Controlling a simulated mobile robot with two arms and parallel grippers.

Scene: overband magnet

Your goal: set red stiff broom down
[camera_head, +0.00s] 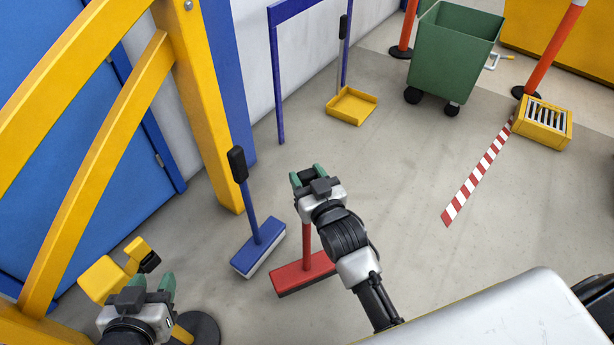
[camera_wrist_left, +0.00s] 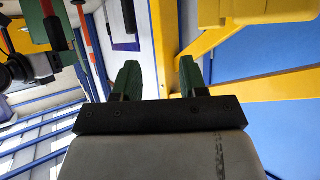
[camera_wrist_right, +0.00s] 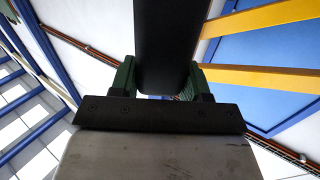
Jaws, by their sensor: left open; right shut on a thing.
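The red stiff broom (camera_head: 298,274) stands roughly upright, its red head low at the floor; I cannot tell whether it touches. My right arm hides much of its stick. My right gripper (camera_head: 308,175) is above the head, shut on the broom's black grip, which shows between the green fingers in the right wrist view (camera_wrist_right: 168,45). My left gripper (camera_head: 152,284) is open and empty at lower left, apart from the broom. It also shows open in the left wrist view (camera_wrist_left: 160,80).
A blue broom (camera_head: 258,250) stands close left of the red one. A yellow dustpan (camera_head: 351,106) stands behind by a blue frame (camera_head: 275,75). Yellow beams (camera_head: 195,110) rise at left. A green bin (camera_head: 452,55) and yellow grated box (camera_head: 542,122) are at right. Floor right of my right arm is clear.

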